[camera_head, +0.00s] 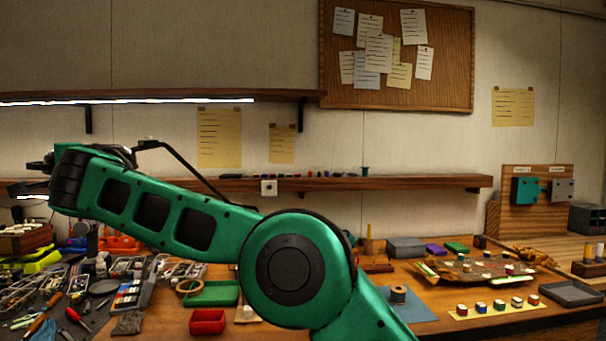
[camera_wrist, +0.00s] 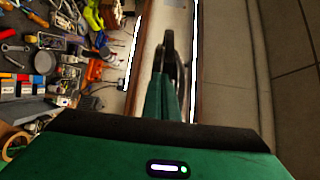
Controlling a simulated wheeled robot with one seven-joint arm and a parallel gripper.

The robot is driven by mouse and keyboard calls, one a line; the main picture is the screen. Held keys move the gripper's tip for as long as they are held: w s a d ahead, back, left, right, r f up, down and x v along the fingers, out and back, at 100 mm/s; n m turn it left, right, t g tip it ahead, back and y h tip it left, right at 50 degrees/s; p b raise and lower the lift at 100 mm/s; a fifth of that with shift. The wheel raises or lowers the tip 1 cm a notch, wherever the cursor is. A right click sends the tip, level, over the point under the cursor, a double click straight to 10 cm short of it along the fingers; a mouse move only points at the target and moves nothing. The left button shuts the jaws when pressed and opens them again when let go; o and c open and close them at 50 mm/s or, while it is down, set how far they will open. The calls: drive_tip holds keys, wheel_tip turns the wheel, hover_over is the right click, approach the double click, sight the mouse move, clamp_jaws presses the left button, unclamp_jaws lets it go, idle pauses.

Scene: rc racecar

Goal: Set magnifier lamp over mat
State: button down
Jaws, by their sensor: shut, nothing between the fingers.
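My gripper (camera_wrist: 168,45) is shut and empty; its dark fingertips meet in the upper middle of the wrist view. In the head view it is at the far left, raised above the bench at about shelf height. A thin black jointed arm (camera_head: 185,168), perhaps that of the magnifier lamp, rises behind my green arm; its lower end and any lens head are hidden or unclear. A blue mat (camera_head: 412,306) lies on the bench right of my arm, with a spool (camera_head: 398,294) on it. A dark mat (camera_head: 75,318) lies under the tools at left. I cannot tell which mat is meant.
The wooden bench holds a green tray (camera_head: 212,294), a red bin (camera_head: 207,321), a row of paint pots (camera_head: 497,307) and a grey tray (camera_head: 571,293). A lower shelf (camera_head: 420,182) and a lit upper shelf (camera_head: 290,95) run along the wall. Tools crowd the left side.

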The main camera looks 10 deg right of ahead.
drive_tip(key=shift+x, duration=1.25)
drive_tip(key=shift+a, duration=0.15)
drive_tip(key=shift+s+a, duration=0.1)
drive_tip(key=shift+s, duration=0.05)
